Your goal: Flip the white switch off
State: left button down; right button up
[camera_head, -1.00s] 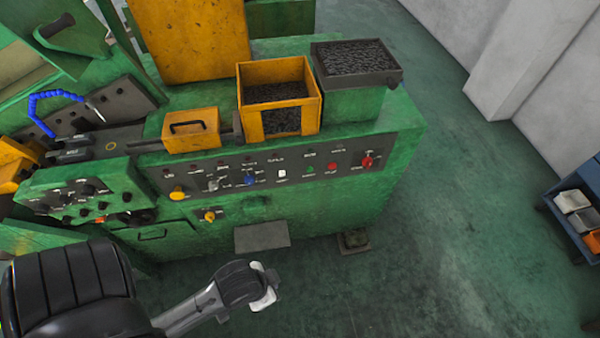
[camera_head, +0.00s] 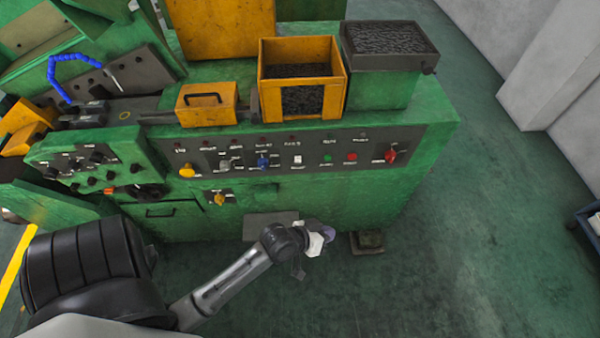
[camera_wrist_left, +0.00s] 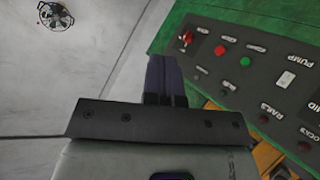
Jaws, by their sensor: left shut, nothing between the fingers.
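The white switch (camera_head: 298,159) is a small white rocker on the dark control panel of the green machine. It also shows in the left wrist view (camera_wrist_left: 285,79), at the right, near the upside-down label PUMP. I cannot tell which way it is tipped. My left gripper (camera_head: 328,233) is in front of the machine, lower than the panel and apart from it, a little right of the switch. In the left wrist view its dark fingers (camera_wrist_left: 165,80) are together and empty. My right gripper is out of view.
The panel also carries a blue knob (camera_head: 263,162), a green button (camera_head: 327,158), a red button (camera_head: 352,157) and a red switch (camera_head: 391,154). A yellow knob (camera_head: 187,171) is at its left. A yellow bin (camera_head: 300,72) stands above. Open floor lies right.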

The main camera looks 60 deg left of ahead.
aim_at(299, 158)
pick_arm(q)
jog(key=w+a+f+n+t+y+b, duration=0.65)
jog(key=w+a+n+y+b, duration=0.2)
jog(key=a+n, duration=0.45)
jog(key=s+a+f+n+g+y+b, duration=0.3)
jog(key=a+f+n+g+y, duration=0.5)
jog(key=n, duration=0.5)
jog(key=shift+f+n+g+y+b, duration=0.3)
jog(key=shift+f+g+y+b, duration=0.35)
jog(key=shift+y, duration=0.5)
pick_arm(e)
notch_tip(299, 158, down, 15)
pick_arm(q)
jog(key=shift+a+f, duration=0.1)
jog(key=shift+a, duration=0.05)
jog(key=b+x, duration=0.3)
jog(key=x, duration=0.8)
jog(key=shift+w+a, duration=0.25)
jog(key=shift+x, duration=0.9)
jog(key=shift+a, duration=0.1)
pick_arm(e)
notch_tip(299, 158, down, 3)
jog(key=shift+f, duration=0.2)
